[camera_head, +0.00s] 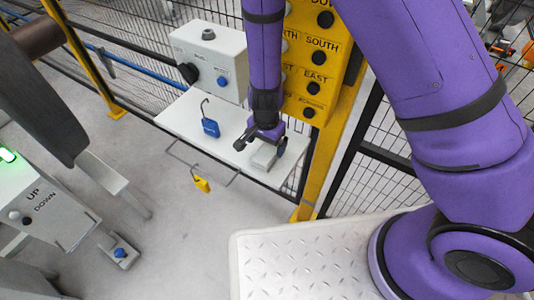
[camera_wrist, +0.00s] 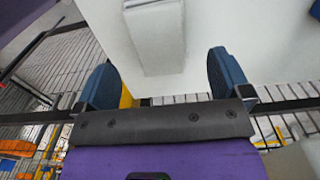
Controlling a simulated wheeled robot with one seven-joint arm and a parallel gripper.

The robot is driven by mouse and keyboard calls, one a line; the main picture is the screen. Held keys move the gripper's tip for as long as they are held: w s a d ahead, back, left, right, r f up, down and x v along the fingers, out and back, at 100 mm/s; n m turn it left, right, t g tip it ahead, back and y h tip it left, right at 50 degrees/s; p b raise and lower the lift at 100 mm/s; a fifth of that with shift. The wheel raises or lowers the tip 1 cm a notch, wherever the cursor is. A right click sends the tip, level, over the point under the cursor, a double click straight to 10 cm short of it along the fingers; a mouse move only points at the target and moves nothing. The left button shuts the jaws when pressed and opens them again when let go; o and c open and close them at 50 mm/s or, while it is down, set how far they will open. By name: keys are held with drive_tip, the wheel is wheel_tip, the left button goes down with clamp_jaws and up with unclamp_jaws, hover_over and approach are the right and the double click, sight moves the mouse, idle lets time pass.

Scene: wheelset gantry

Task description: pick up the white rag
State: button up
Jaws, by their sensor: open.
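The white rag (camera_head: 265,157) is a small pale folded block lying on the white shelf (camera_head: 176,118), near its right end. In the wrist view the rag (camera_wrist: 155,38) lies ahead of my gripper, roughly centred between the fingers. My gripper (camera_head: 261,139) hangs over the shelf beside the rag, at the end of my purple arm. In the wrist view my gripper (camera_wrist: 160,82) is open, with its two blue-padded fingers wide apart and nothing between the tips.
A blue padlock (camera_head: 210,128) stands on the shelf left of my gripper. A yellow padlock (camera_head: 201,184) hangs from a wire bar below the shelf. A grey control box (camera_head: 209,60) and a yellow button panel (camera_head: 310,62) stand behind. Black mesh fencing surrounds the shelf.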

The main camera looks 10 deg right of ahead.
sight(267, 152)
drive_tip(key=shift+w+d+f, duration=0.1)
drive_tip(key=shift+d+f, duration=0.05)
drive_tip(key=shift+f, duration=2.45)
drive_tip(key=c, duration=1)
